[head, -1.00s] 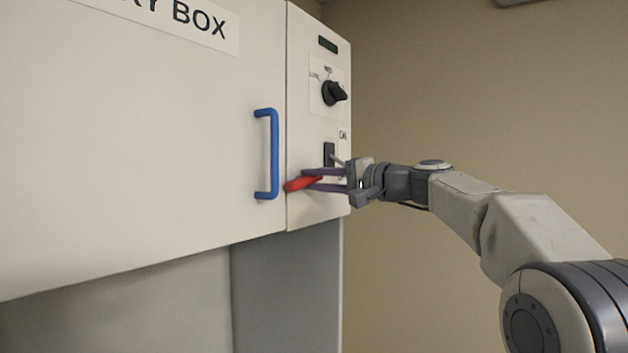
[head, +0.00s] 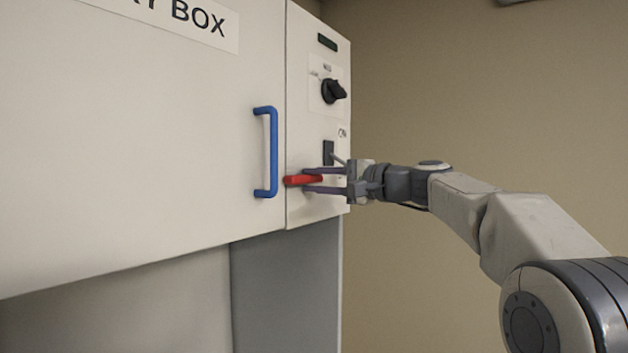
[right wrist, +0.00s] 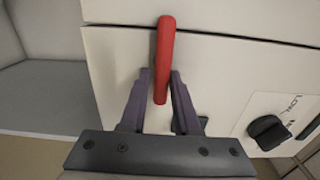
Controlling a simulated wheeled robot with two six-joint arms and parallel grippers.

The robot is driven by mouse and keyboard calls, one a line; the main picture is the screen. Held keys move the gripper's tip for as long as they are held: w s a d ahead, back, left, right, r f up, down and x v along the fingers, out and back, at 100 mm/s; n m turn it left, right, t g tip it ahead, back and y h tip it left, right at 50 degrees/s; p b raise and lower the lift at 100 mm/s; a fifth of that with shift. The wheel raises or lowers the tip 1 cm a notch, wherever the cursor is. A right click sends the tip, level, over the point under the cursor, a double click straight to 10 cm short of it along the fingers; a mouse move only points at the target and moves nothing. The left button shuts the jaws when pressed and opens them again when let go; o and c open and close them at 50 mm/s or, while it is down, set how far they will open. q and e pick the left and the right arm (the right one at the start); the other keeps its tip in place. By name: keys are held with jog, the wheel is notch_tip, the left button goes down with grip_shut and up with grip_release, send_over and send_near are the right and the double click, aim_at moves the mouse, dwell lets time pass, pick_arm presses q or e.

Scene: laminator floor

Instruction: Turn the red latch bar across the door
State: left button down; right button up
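The red latch bar (head: 302,180) lies about level on the control panel, its left end at the door seam near the blue handle. My right gripper (head: 313,179) reaches in from the right, one finger above the bar and one below. In the right wrist view the bar (right wrist: 164,50) stands between the two fingers (right wrist: 162,78), its far end over the seam. Narrow gaps show beside the bar, so the fingers look open around it. The white door (head: 130,150) is flush with the panel. My left gripper is not in view.
A blue handle (head: 272,152) sticks out from the door left of the bar. A black switch (head: 328,152) is just above my fingers, and a black knob (head: 333,91) is higher on the panel. Free room lies right of the box before the beige wall.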

jog(key=shift+o, duration=0.8)
jog(key=b+v, duration=0.4)
jog(key=v, duration=0.6)
jog(key=shift+s+d+b, duration=0.15)
jog(key=shift+d+b, duration=0.05)
jog(key=shift+b, duration=0.1)
